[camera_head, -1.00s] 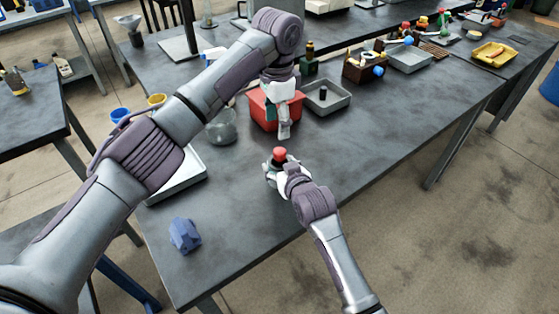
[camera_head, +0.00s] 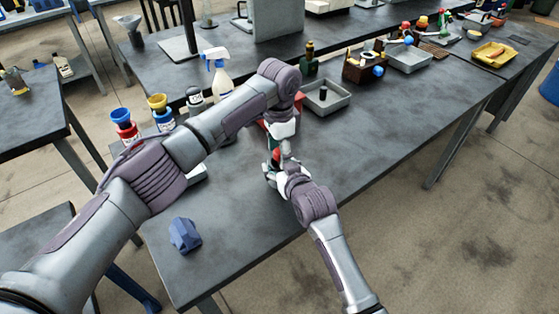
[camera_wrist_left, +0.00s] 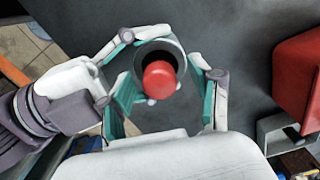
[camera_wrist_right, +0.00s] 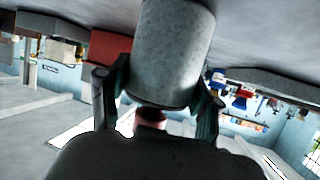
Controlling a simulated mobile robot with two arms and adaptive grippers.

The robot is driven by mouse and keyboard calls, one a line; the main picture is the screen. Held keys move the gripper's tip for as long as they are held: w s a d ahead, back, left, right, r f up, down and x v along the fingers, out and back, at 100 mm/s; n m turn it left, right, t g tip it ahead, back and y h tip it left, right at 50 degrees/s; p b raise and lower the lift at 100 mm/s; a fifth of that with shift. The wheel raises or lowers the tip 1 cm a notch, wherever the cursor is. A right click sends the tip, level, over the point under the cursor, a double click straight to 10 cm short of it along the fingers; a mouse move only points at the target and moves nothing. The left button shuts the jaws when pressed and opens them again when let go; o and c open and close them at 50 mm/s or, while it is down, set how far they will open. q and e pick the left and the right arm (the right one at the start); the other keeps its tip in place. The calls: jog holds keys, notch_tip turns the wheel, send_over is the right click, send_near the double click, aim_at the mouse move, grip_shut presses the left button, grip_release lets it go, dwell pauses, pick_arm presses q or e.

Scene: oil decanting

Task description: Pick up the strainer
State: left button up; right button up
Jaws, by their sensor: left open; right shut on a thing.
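A grey metal cylinder (camera_wrist_right: 170,50) has a red rounded knob (camera_wrist_left: 160,80) at its open top. No mesh shows, so I cannot tell whether this is the strainer or holds it. My right gripper (camera_head: 270,172) is shut on the cylinder, with a finger on each side in the right wrist view. My left gripper (camera_wrist_left: 167,100) is open just above, pointing down, its teal pads either side of the knob. I cannot tell whether they touch it. In the head view my left gripper (camera_head: 284,150) partly hides the knob.
A red bin (camera_wrist_left: 305,75) stands close beside the grippers, mostly hidden by my left arm in the head view. A grey tray (camera_head: 327,97) is behind it. A blue faceted block (camera_head: 185,235) lies at the near left. The table right of the grippers is clear.

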pick_arm(q)
grip_shut()
notch_tip(320, 180, up, 10)
pick_arm(e)
jog(key=o, duration=1.5)
